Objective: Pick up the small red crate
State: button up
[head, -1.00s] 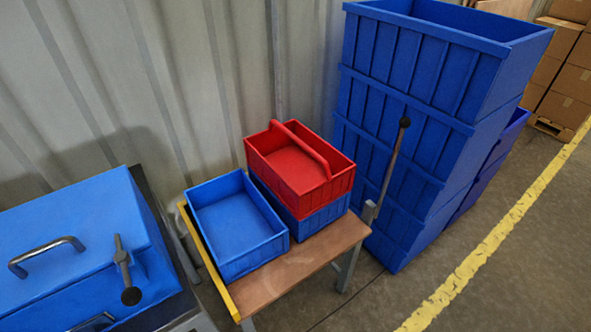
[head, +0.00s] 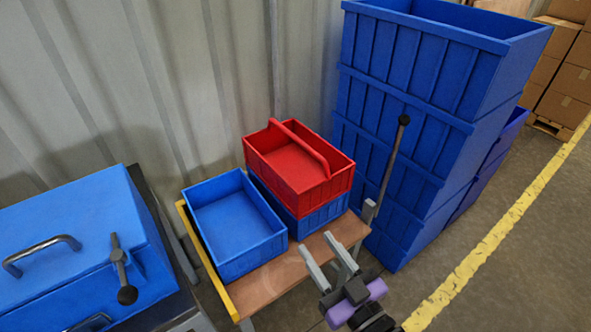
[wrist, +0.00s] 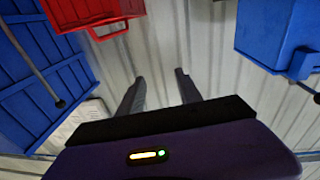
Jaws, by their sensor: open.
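The small red crate (head: 298,164) has a red bar handle arching over its top. It sits on a blue crate (head: 322,216) at the back of a small brown bench (head: 270,285). It also shows upper left in the wrist view (wrist: 95,12), partly cut off. My gripper (head: 322,250) is in front of and below the red crate in the head view, near the bench's right edge. Its two fingers are apart with nothing between them, and they show in the wrist view (wrist: 160,88). It is not touching the red crate.
An empty blue crate (head: 238,225) stands left of the red one on the bench. A tall stack of blue crates (head: 400,150) stands to the right, with a dark-knobbed lever (head: 393,165) before it. A blue lidded machine (head: 70,240) is at left. A corrugated wall is behind.

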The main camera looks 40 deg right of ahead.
jog(key=w+d+h, duration=0.1)
jog(key=w+d, duration=0.4)
jog(key=w, duration=0.9)
jog(key=w+d+r+g, duration=0.35)
jog(key=w+d, duration=0.25)
jog(key=w, duration=0.3)
jog(key=w+d+r+g+h+b, duration=0.15)
jog(key=w+d+r, duration=0.3)
jog(key=w, duration=0.45)
jog(key=w+d+r+g+y, duration=0.1)
jog(key=w+d+r+g, duration=0.25)
jog(key=w+d, duration=0.4)
jog(key=n+g+y, duration=0.1)
jog(key=g+y, duration=0.1)
jog(key=g, duration=0.4)
send_near(296, 137)
jog(key=a+f, duration=0.1)
jog(key=f, duration=0.1)
jog(key=shift+t+h, duration=0.25)
jog(key=shift+d+b+x, duration=0.2)
jog(key=shift+x, duration=1.6)
jog(key=shift+d+b+x, duration=0.15)
jog(key=shift+d+x, duration=0.05)
jog(key=shift+x, duration=1.55)
jog(key=shift+w+r, duration=0.1)
grip_shut()
